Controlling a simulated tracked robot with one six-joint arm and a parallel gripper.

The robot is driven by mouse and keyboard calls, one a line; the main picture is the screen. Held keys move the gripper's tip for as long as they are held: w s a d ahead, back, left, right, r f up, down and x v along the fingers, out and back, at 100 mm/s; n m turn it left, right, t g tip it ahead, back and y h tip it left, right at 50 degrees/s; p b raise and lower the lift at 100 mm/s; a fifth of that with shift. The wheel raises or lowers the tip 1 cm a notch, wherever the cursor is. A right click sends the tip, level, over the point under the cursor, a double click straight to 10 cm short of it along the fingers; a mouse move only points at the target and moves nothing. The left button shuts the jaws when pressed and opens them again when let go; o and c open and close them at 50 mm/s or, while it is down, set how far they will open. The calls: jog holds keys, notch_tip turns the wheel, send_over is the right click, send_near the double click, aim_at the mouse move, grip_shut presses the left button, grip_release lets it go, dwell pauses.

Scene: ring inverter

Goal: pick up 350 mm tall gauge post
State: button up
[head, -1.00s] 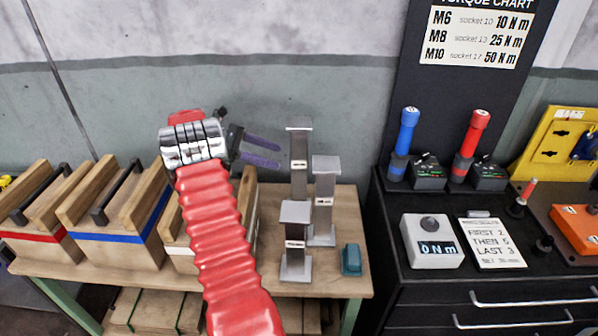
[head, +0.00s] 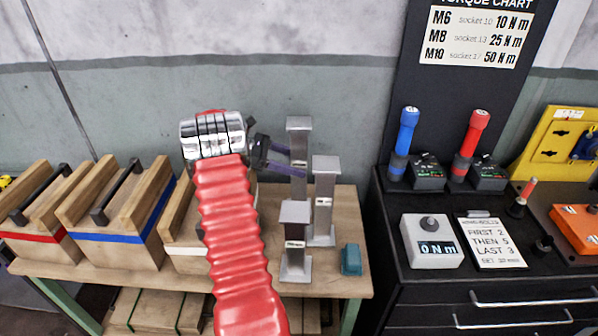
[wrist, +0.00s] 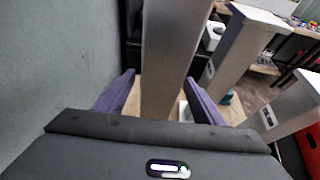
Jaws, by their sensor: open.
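Three grey gauge posts with square caps and small labels stand upright on the wooden bench; the labels are too small to read. The tallest post (head: 299,138) is at the back left, a middle post (head: 325,195) is right of it, and the shortest post (head: 295,240) is in front. My gripper (head: 302,167) is open, its purple fingers level with the tallest post's upper shaft. In the wrist view the tallest post (wrist: 172,45) stands between the two spread fingers (wrist: 160,77). Contact with either finger cannot be told.
The middle post (wrist: 240,45) stands close to the right finger, with the short post (wrist: 295,105) farther right. A teal block (head: 351,259) lies right of the posts. Wooden boxes (head: 115,215) fill the bench's left. A grey wall is close behind; a black cabinet (head: 430,285) stands right.

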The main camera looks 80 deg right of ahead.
jog(key=shift+s, duration=0.1)
jog(key=x, duration=0.5)
jog(key=shift+f, duration=0.1)
jog(key=shift+c, duration=0.5)
jog(key=c, duration=1.5)
jog(key=shift+o, duration=0.2)
